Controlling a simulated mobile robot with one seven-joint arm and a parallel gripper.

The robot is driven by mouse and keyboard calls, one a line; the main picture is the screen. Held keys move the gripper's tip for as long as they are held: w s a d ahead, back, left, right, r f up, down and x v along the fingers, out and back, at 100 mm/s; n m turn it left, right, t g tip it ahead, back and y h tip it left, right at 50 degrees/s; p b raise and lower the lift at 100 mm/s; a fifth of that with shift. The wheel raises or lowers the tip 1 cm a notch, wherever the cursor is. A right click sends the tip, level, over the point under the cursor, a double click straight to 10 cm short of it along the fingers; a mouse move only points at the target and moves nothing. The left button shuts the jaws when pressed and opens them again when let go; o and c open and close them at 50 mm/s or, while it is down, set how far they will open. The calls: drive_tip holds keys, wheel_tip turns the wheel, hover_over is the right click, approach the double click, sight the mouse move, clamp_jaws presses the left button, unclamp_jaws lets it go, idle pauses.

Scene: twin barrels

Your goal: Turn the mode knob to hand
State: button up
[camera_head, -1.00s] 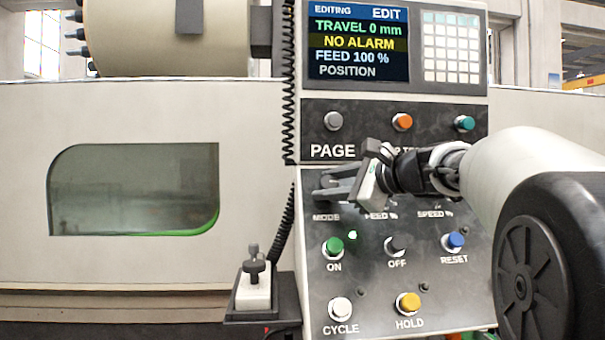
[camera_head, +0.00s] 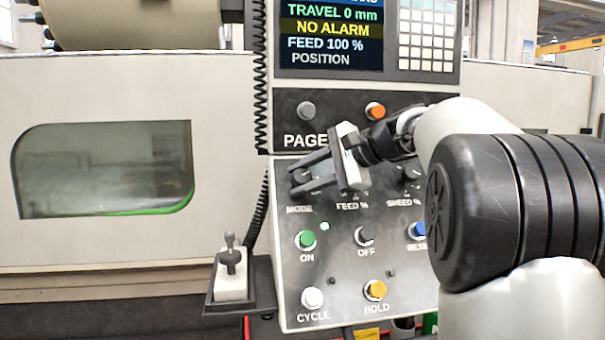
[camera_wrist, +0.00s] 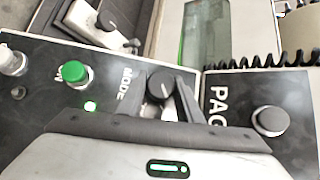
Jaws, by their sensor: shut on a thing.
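The mode knob (camera_head: 302,174) is a dark round knob above the MODE label on the sloped control panel (camera_head: 345,265). It also shows in the wrist view (camera_wrist: 160,84), with a pale pointer mark on its face. My gripper (camera_head: 297,180) is shut on this knob, one finger on each side, and the fingers hide part of it. The wrist view shows the fingers (camera_wrist: 166,98) flanking the knob. The screen (camera_head: 331,40) shows NO ALARM and FEED 100 %. Its top line is cut off by the frame edge; its right end looks like "AND".
The PAGE button (camera_head: 306,110) and an orange button (camera_head: 375,110) sit above. The speed knob (camera_head: 411,173) is to the right. The green ON button (camera_head: 306,239) and the OFF button (camera_head: 365,236) lie below. A small lever box (camera_head: 231,275) and coiled cable (camera_head: 259,80) are at left.

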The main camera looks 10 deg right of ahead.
drive_tip(key=shift+r, duration=0.15)
drive_tip(key=o, duration=1)
drive_tip(key=shift+w, duration=0.1)
drive_tip(key=v, duration=1.7)
drive_tip(key=shift+s+d, duration=0.1)
drive_tip(key=shift+s, duration=0.15)
